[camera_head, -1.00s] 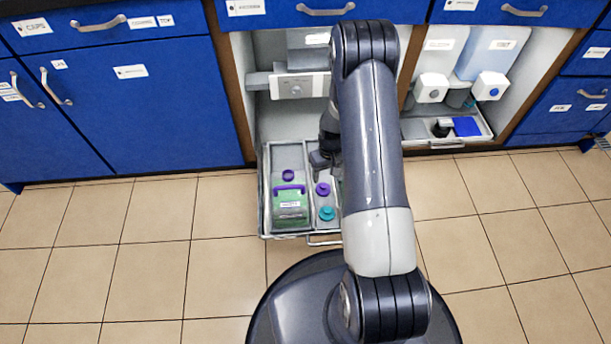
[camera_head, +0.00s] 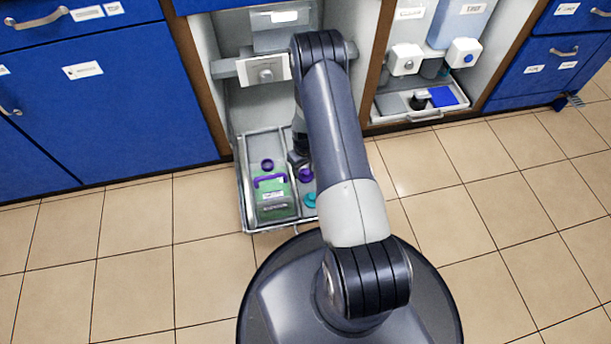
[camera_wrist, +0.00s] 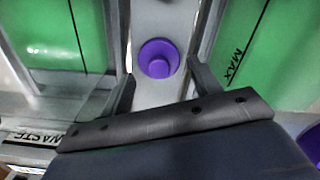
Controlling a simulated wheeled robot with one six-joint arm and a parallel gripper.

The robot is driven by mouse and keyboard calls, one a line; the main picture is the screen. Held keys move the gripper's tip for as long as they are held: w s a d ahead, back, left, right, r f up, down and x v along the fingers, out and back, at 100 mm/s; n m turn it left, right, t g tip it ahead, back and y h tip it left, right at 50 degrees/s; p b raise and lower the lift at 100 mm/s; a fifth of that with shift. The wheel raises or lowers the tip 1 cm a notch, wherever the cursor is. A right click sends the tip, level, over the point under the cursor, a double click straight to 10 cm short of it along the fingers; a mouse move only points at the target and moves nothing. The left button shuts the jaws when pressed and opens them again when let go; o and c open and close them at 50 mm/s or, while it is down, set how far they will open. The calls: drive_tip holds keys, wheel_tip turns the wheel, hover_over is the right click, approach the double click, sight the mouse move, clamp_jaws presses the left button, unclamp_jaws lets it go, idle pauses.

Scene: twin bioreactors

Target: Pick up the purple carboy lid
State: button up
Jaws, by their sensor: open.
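A round purple lid (camera_head: 306,174) lies on the middle strip of the pulled-out tray, beside the green carboy (camera_head: 272,203). In the wrist view the purple lid (camera_wrist: 158,58) looks like a round cup on a pale strip between two green containers. My gripper (camera_wrist: 160,82) is open, with one dark finger on either side of the strip. The lid shows just beyond the gap between the fingertips, and nothing is held. Whether a finger touches it I cannot tell. In the head view my gripper (camera_head: 297,158) is partly hidden by my arm, just behind the lid.
A teal lid (camera_head: 310,200) lies in front of the purple one. The carboy has a purple handle and a purple ring (camera_head: 267,165) at its back. The tray (camera_head: 247,215) has raised rims. My arm hides its right part. The cabinet walls stand close behind.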

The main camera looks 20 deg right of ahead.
sight(306, 171)
wheel_tip(306, 171, down, 3)
drive_tip(key=shift+f+b, duration=0.1)
drive_tip(key=shift+b, duration=0.4)
drive_tip(key=shift+s, duration=0.1)
